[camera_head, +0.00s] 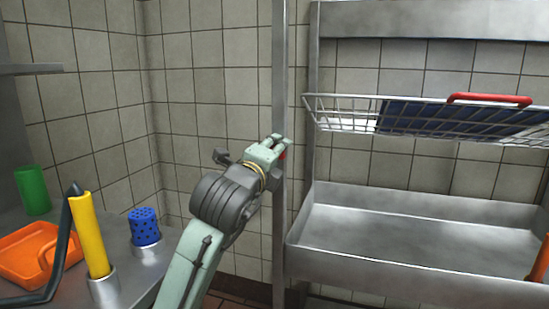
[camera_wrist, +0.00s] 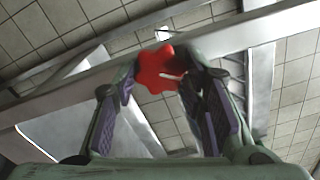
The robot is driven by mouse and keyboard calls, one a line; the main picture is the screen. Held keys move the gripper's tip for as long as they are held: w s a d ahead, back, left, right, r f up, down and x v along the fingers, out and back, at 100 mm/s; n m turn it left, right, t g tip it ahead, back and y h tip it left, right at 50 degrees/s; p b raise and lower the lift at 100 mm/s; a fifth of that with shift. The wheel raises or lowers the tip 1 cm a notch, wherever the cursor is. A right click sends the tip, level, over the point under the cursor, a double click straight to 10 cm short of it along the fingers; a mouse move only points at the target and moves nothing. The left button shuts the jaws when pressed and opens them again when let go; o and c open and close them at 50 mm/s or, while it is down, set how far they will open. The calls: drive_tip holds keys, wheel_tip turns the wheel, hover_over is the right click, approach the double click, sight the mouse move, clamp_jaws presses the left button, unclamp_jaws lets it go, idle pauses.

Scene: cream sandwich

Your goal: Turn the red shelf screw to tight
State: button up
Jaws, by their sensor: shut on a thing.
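The red shelf screw (camera_wrist: 158,70) is a lobed red knob with a pale mark on its face, seen in the wrist view between my fingertips. My gripper (camera_wrist: 165,82) is shut on it, one finger on each side. In the head view my gripper (camera_head: 276,147) is at the upright metal post (camera_head: 279,90), and only a small red part of the screw (camera_head: 283,155) shows beside the fingers. The rest of the screw is hidden there by the gripper. I cannot tell how tight it is.
A wire rack (camera_head: 340,118) holding a blue thing with a red handle (camera_head: 490,99) is right of the post, above a metal basin (camera_head: 400,225). On the left counter stand a green cup (camera_head: 32,190), orange tray (camera_head: 25,257), yellow cylinder (camera_head: 88,235) and blue perforated cup (camera_head: 144,227).

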idle(0.5)
drive_tip(key=o, duration=1.2)
drive_tip(key=shift+c, duration=0.2)
drive_tip(key=v, duration=0.7)
drive_tip(key=shift+s, duration=0.2)
